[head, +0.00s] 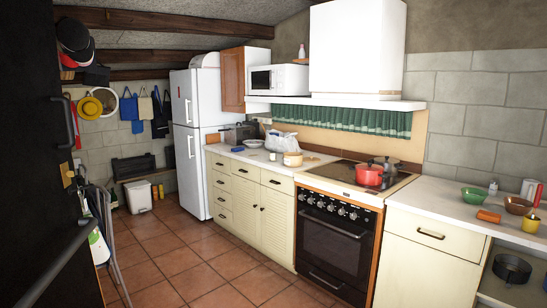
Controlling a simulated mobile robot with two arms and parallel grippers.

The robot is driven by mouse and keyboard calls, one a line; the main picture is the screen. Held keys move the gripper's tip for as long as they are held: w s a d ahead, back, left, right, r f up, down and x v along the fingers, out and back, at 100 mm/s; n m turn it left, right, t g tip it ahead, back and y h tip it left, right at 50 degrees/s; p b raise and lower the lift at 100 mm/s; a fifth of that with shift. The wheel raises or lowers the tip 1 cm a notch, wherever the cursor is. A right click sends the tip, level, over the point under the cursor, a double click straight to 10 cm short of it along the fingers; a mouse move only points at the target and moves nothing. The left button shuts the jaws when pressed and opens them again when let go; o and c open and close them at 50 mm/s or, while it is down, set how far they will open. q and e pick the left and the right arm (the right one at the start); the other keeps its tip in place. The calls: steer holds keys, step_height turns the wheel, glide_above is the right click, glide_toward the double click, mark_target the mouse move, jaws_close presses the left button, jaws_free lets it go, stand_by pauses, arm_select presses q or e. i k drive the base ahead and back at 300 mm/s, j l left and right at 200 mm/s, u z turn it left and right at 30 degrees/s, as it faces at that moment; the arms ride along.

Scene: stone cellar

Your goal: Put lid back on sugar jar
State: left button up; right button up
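A small round cream jar (292,160) with a tan band at its top stands on the counter left of the stove. It may be the sugar jar, but it is too small to tell if its top is open or covered. A small flat tan piece (312,158) lies on the counter just to its right. It may be the lid, but I cannot tell. Neither of my grippers is in view.
A plastic bag (281,141), a plate (253,143) and a toaster (239,133) share the left counter. A red pot (369,175) sits on the stove (335,235). Bowls (474,195) stand on the right counter. The tiled floor (200,265) before the cabinets is clear. A dark door (75,150) is close on the left.

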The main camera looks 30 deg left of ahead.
mark_target(273, 154)
steer(key=i+j+u, duration=0.45)
steer(key=i, duration=1.25)
steer(key=i+u, duration=0.4)
steer(key=i, duration=1.3)
